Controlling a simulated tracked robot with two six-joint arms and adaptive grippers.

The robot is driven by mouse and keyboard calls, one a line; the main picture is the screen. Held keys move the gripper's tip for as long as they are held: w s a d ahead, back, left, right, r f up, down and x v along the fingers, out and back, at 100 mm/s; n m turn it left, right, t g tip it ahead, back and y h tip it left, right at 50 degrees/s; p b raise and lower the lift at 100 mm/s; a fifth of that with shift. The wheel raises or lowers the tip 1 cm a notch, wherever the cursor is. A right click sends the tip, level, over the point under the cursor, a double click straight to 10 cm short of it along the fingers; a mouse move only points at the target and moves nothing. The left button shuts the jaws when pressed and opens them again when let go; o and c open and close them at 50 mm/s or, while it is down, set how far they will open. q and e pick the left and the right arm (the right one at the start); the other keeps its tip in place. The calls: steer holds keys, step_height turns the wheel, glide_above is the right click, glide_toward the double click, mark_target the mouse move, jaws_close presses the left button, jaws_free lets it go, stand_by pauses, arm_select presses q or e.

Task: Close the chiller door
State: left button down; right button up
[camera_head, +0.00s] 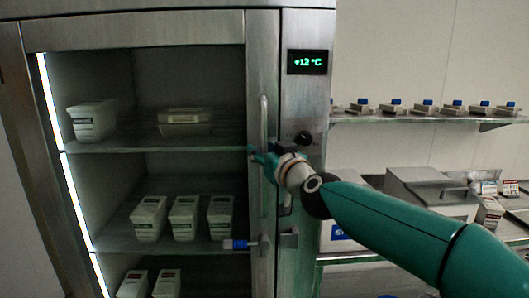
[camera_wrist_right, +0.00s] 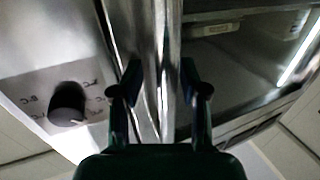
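The chiller (camera_head: 140,22) is a steel cabinet on the left of the head view, with its shelves in plain sight. A steel upright, which looks like the door's edge (camera_head: 260,40), carries a vertical bar handle (camera_head: 263,115). I cannot tell how far the door stands from its frame. My right gripper (camera_head: 258,162) is at the handle. In the right wrist view its two dark fingers (camera_wrist_right: 160,82) stand on either side of the shiny handle bar (camera_wrist_right: 158,35); whether they press on it is unclear. My left gripper is out of view.
White tubs (camera_head: 184,218) stand on the chiller shelves. A blue-tipped latch piece (camera_head: 236,244) sits low by the door edge. A display (camera_head: 307,62) reads +12 °C, above a black knob (camera_head: 303,138). A wall shelf (camera_head: 420,119) and a counter with machines lie to the right.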

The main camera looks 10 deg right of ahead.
steer(key=shift+s, duration=0.15)
steer(key=v, duration=1.1)
steer(key=shift+s, duration=0.35)
steer(key=shift+d+f, duration=0.1)
steer(key=shift+d, duration=0.05)
